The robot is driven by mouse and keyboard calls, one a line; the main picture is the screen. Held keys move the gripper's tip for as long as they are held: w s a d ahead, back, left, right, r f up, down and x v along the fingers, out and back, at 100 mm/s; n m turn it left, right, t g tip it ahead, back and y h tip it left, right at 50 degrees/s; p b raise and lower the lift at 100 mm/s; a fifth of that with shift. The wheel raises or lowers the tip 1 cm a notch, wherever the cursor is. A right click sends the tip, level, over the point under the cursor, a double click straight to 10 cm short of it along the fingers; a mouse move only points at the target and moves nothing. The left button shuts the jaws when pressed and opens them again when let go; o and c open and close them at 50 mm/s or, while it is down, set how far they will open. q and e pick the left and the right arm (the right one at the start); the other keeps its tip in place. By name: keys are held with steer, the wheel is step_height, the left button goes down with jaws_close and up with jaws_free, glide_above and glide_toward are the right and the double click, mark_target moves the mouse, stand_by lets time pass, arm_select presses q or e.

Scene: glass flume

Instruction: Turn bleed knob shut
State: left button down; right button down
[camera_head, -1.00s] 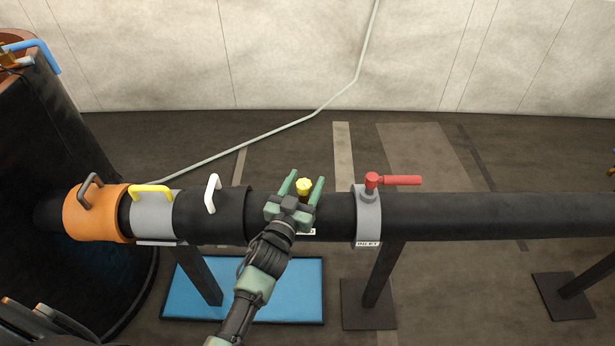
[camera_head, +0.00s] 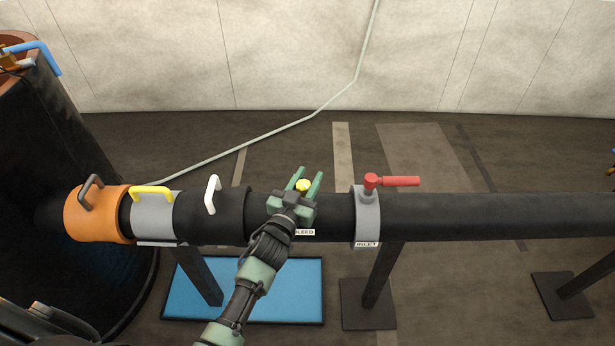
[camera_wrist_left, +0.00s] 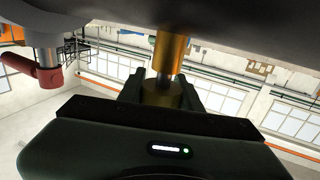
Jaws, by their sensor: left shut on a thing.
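The yellow bleed knob (camera_head: 303,185) stands on top of the black pipe, above a label reading BLEED (camera_head: 305,232). My left gripper (camera_head: 305,181) is at the knob, with one green finger on each side of it, shut on it. In the left wrist view the knob's yellow body (camera_wrist_left: 162,93) sits between the dark fingers, partly hidden by the gripper body, below a brass-coloured stem (camera_wrist_left: 170,50). My right gripper is not in view.
A red lever (camera_head: 400,181) on the grey INLET collar (camera_head: 368,218) stands right of the knob. Left along the pipe (camera_head: 480,215) are a white handle (camera_head: 212,194), a yellow handle (camera_head: 152,191) and an orange collar (camera_head: 100,222). A blue mat (camera_head: 270,290) lies below.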

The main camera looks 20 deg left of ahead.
arm_select(q)
steer(key=m+h+p, duration=0.2)
steer(key=shift+d+r+g+h, duration=0.15)
steer(key=shift+g+h, duration=0.15)
steer(key=shift+h, duration=0.1)
steer(key=shift+m+h+p, duration=0.3)
steer(key=shift+m+h, duration=0.1)
steer(key=shift+h, duration=0.2)
steer(key=shift+s+d+m+g+h, duration=0.1)
steer(key=shift+d+m+g+h, duration=0.15)
steer(key=shift+m+g+h, duration=0.65)
steer(key=shift+s+d+f+m+g+h+b, duration=0.15)
steer(key=shift+m+g+h, duration=0.2)
steer(key=shift+h, duration=0.35)
steer(key=shift+d+m+g+h+b, duration=0.1)
steer(key=shift+m+g+h, duration=0.15)
steer(key=shift+m+h, duration=0.35)
steer(key=shift+s+d+f+m+g+h+b, duration=0.15)
steer(key=shift+m+g+h, duration=0.15)
steer(key=shift+h, duration=0.5)
steer(key=shift+r, duration=0.15)
steer(key=c, duration=1)
jaws_free()
steer(key=shift+o, duration=0.2)
